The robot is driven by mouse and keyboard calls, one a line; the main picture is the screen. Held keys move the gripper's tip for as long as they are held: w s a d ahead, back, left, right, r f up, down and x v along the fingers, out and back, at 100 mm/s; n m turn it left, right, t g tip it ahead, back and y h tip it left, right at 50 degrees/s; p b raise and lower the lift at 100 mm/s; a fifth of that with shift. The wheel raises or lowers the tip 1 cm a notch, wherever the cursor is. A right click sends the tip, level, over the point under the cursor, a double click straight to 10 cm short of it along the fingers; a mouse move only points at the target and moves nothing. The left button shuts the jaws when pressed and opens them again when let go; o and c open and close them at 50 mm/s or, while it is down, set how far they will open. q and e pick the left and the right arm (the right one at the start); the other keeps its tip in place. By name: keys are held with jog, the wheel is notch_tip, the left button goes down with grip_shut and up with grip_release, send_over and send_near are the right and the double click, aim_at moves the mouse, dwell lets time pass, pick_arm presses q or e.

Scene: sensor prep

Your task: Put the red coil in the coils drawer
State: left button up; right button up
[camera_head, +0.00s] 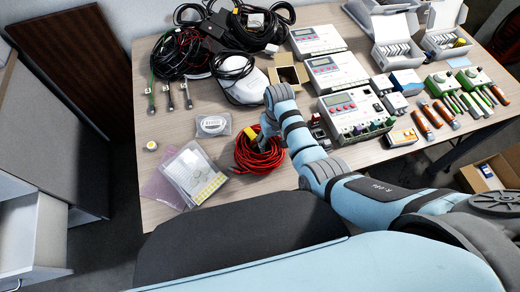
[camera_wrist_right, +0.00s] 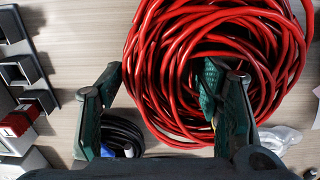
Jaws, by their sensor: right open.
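The red coil (camera_head: 262,160) lies on the table near its front edge, with a yellow tag on its left side. My right gripper (camera_head: 262,132) is over the coil, partly hidden by my wrist. In the right wrist view the gripper (camera_wrist_right: 162,82) is open, with one finger outside the red coil (camera_wrist_right: 165,65) and the other over its central opening; strands lie between them. I cannot tell how deep the fingers reach. An open white drawer (camera_head: 35,232) is in the cabinet at lower left; no label shows. My left gripper is out of view.
Clear bags and cards (camera_head: 195,178) lie left of the coil. A power supply (camera_head: 352,112) stands to its right. Black cables (camera_head: 180,55) and a white device (camera_head: 243,85) lie behind. A gap separates the table from the cabinet (camera_head: 60,130).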

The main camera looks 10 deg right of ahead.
jog(key=shift+r, duration=0.1)
grip_shut()
